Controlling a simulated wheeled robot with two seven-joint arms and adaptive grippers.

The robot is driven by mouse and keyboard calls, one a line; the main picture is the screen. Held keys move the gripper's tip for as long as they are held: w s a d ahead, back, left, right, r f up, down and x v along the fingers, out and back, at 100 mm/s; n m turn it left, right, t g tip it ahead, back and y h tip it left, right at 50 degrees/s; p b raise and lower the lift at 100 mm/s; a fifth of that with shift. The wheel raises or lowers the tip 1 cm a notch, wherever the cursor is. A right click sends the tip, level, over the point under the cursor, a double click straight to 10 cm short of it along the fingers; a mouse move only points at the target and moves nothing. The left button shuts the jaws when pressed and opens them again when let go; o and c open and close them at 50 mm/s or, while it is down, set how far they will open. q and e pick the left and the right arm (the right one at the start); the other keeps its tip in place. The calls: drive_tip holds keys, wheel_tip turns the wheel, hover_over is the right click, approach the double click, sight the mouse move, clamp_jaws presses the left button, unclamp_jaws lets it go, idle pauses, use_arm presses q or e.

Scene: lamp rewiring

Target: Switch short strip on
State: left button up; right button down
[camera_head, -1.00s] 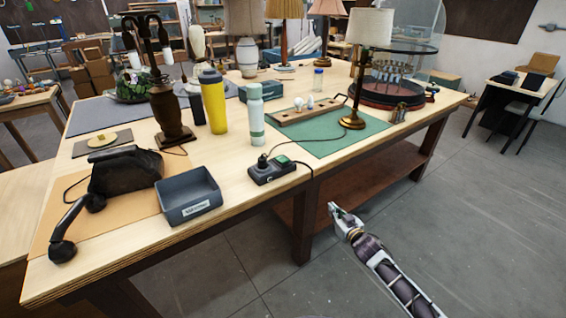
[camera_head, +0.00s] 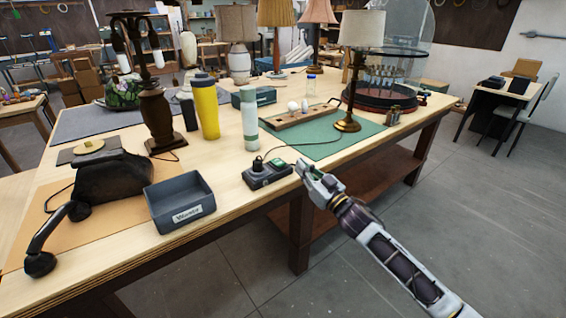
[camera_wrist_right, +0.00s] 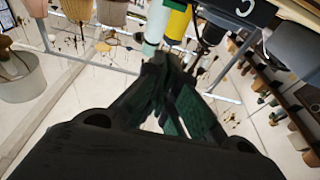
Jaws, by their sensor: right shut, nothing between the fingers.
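The short power strip (camera_head: 266,174) lies near the front edge of the table. It is dark, with a black plug in its left part and a green lit-looking patch, perhaps its switch, at its right end (camera_head: 277,163). My right gripper (camera_head: 301,167) is just right of the strip, at the table's front edge, shut and empty, apart from the strip as far as I can tell. In the right wrist view its closed fingers (camera_wrist_right: 172,66) fill the middle, and the strip cannot be clearly made out there. My left gripper is not in view.
A brass lamp (camera_head: 348,105) stands on a green mat (camera_head: 325,150) behind right.

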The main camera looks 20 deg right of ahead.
drive_tip(key=shift+w, duration=0.1)
idle(0.3)
wheel_tip(320, 180, up, 2)
hover_over(277, 162)
drive_tip(key=r+v, duration=0.1)
drive_tip(key=v, duration=0.3)
drive_tip(key=shift+w+d, duration=0.15)
drive_tip(key=shift+f+b, duration=0.35)
drive_tip(key=shift+f, duration=0.05)
drive_tip(key=shift+f+b, duration=0.3)
drive_tip(key=shift+f, duration=0.55)
drive_tip(key=shift+s+f, duration=0.2)
drive_tip(key=shift+f, duration=0.4)
drive_tip(key=shift+d+f, duration=0.1)
drive_tip(key=shift+f, duration=0.1)
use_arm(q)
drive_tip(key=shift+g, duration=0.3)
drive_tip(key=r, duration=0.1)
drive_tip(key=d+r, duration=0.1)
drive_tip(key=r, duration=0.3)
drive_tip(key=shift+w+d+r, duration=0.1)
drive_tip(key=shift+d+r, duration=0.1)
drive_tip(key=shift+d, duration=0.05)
